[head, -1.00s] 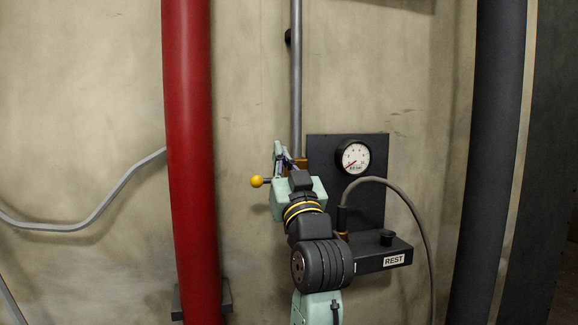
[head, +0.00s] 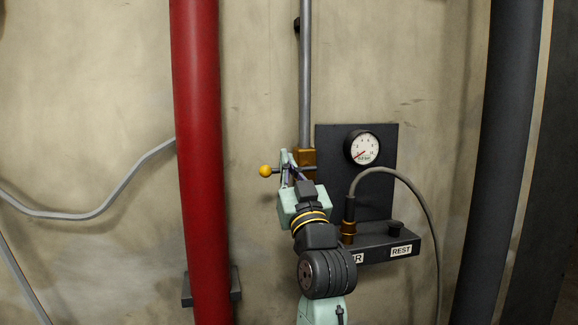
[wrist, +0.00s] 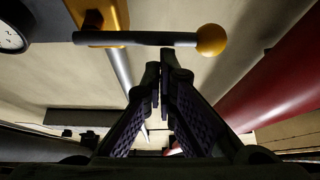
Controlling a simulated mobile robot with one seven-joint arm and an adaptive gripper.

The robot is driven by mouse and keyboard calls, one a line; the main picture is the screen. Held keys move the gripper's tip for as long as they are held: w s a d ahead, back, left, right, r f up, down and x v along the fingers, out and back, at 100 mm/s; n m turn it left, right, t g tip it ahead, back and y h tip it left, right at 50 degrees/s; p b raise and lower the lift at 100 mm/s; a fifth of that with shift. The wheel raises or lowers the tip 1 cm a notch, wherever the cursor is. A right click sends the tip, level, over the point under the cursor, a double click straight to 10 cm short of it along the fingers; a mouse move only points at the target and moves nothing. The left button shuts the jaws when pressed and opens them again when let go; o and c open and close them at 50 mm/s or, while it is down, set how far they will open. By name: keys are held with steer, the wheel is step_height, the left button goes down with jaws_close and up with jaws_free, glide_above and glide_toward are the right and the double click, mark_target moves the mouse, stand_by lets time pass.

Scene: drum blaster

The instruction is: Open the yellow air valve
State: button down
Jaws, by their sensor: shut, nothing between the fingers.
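The valve has a brass body (head: 307,158) at the foot of a vertical grey pipe. Its dark lever sticks out sideways, roughly level, across the pipe's line and ends in a yellow ball (head: 265,171). In the wrist view the lever (wrist: 145,38) crosses the top, with the yellow ball (wrist: 211,40) at its right end. My gripper (head: 287,158) is in front of the lever, between ball and body, hiding part of it. In the wrist view its fingertips (wrist: 161,72) are together and empty, just below the lever in the picture. I cannot tell whether they touch it.
A pressure gauge (head: 364,147) is on a dark panel right of the valve, its needle at the low end. A hose (head: 415,188) loops from a shelf labelled REST (head: 401,250). A thick red pipe (head: 202,150) stands left, with bare wall between it and the ball.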

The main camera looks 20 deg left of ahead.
steer(key=shift+f+n+g+y+b, duration=0.45)
steer(key=shift+n+b, duration=0.25)
steer(key=shift+n, duration=0.3)
steer(key=w+d+f+n+g+y+b, duration=0.1)
steer(key=f+n+g+b, duration=0.2)
steer(key=n, duration=0.7)
steer(key=w+d+f+n+g+y+b, duration=0.1)
steer(key=d+f+n+g+b, duration=0.1)
steer(key=n+g, duration=0.6)
steer(key=f+n+b, duration=0.1)
steer(key=n+b, duration=0.1)
steer(key=shift+d+f+n+b, duration=0.15)
steer(key=shift+f+n+b, duration=0.15)
steer(key=shift+f+b, duration=0.1)
steer(key=shift+w+d, duration=0.1)
steer(key=shift+w, duration=0.1)
